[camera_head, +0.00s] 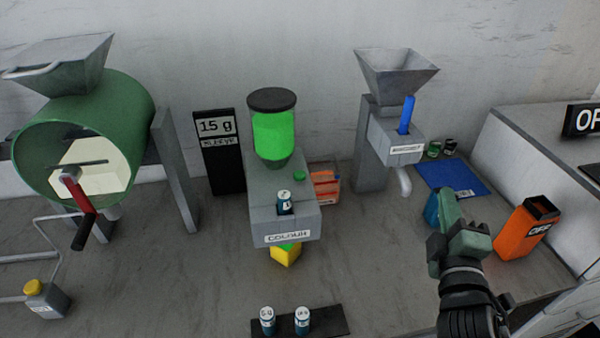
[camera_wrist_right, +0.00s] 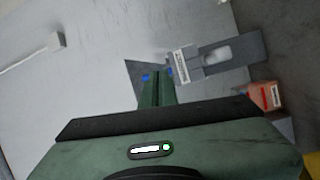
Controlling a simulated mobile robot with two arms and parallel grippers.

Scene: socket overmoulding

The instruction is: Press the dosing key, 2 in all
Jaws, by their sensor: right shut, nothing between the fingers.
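The grey colour doser (camera_head: 262,215) stands mid-bench with a green-filled, black-lidded jar (camera_head: 273,135). A small round green key (camera_head: 299,175) sits on its top, right of the jar, and looks like the dosing key. A small labelled cylinder (camera_head: 285,201) stands in the doser's front recess. A yellow-green block (camera_head: 286,254) is under the outlet. My right gripper (camera_head: 460,232) is well to the right of the doser, apart from the key. Its fingers also show in the right wrist view (camera_wrist_right: 157,90), closed together and empty. My left gripper is out of view.
A black display (camera_head: 216,128) reads 15 g. Two labelled cylinders (camera_head: 285,320) stand on a black strip in front. A grey hopper machine (camera_head: 397,135), a blue mat (camera_head: 455,177) and an orange container (camera_head: 527,228) are at right. A green drum (camera_head: 90,130) is at left.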

